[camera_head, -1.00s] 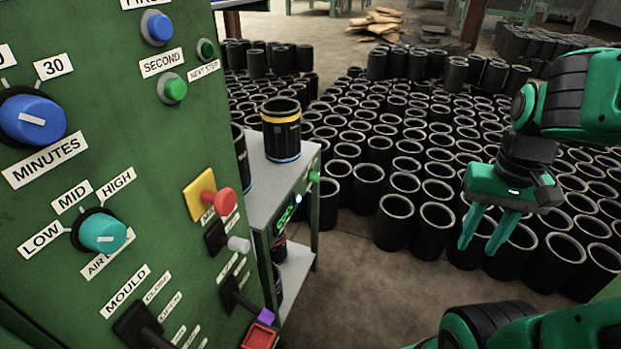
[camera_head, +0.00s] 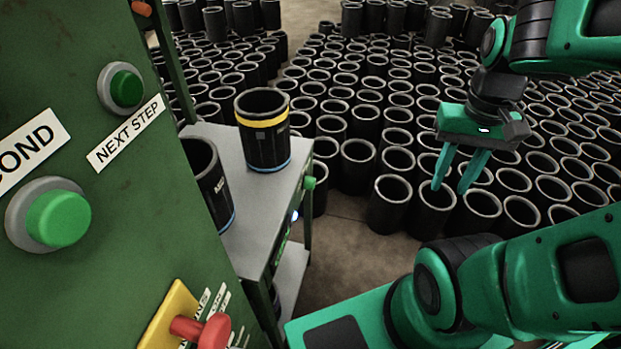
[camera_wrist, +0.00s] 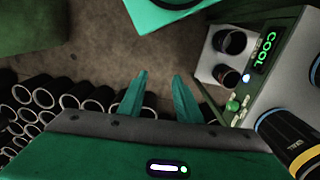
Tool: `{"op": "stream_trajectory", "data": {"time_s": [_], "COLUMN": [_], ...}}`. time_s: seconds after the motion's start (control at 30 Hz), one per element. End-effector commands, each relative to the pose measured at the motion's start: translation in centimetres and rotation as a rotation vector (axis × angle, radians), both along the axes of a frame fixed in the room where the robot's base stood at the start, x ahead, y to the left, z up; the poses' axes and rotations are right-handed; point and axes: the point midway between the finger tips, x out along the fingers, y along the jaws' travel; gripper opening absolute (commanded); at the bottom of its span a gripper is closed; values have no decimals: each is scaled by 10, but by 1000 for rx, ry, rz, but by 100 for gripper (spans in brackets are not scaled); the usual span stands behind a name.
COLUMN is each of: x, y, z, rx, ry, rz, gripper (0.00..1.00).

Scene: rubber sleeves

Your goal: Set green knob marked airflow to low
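The airflow knob is out of view now; the head view shows only the upper right part of the green control panel (camera_head: 95,60). A green button (camera_head: 59,218) sits by a partly cut label ending in "OND", and a smaller green button (camera_head: 126,89) is above the "NEXT STEP" label. My gripper (camera_head: 452,190) hangs at the right, well away from the panel, above the black sleeves. Its two green fingers are apart with nothing between them. In the wrist view my gripper (camera_wrist: 160,92) also shows open and empty.
A red knob on a yellow plate (camera_head: 172,312) sticks out at the panel's lower edge. A grey cart (camera_head: 262,205) beside the panel carries a black sleeve with a yellow band (camera_head: 262,140). Many sleeves (camera_head: 390,205) cover the floor behind. The wrist view shows a lit "COOL" display (camera_wrist: 266,52).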

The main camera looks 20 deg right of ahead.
Motion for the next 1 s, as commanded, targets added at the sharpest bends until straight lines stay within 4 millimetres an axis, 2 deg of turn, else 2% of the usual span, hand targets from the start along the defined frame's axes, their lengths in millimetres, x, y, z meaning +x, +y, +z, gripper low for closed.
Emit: {"op": "stream_trajectory", "data": {"time_s": [0.2, 0.27, 0.3, 0.37, 0.47, 0.67, 1.0], "x": [0, 0, -8, -10, -3, 23, 64], "y": [0, 0, 0, 0, 0, 1, 11], "z": [0, 0, 3, 3, -2, -28, -91], "rx": [0, 0, 1, 3, 12, 62, 229], "ry": [0, 0, -8, -9, 8, 59, 125], "rz": [0, 0, 1, 0, 0, -1, -26], "gripper": [31, 43, 50, 50, 50, 50, 50]}}
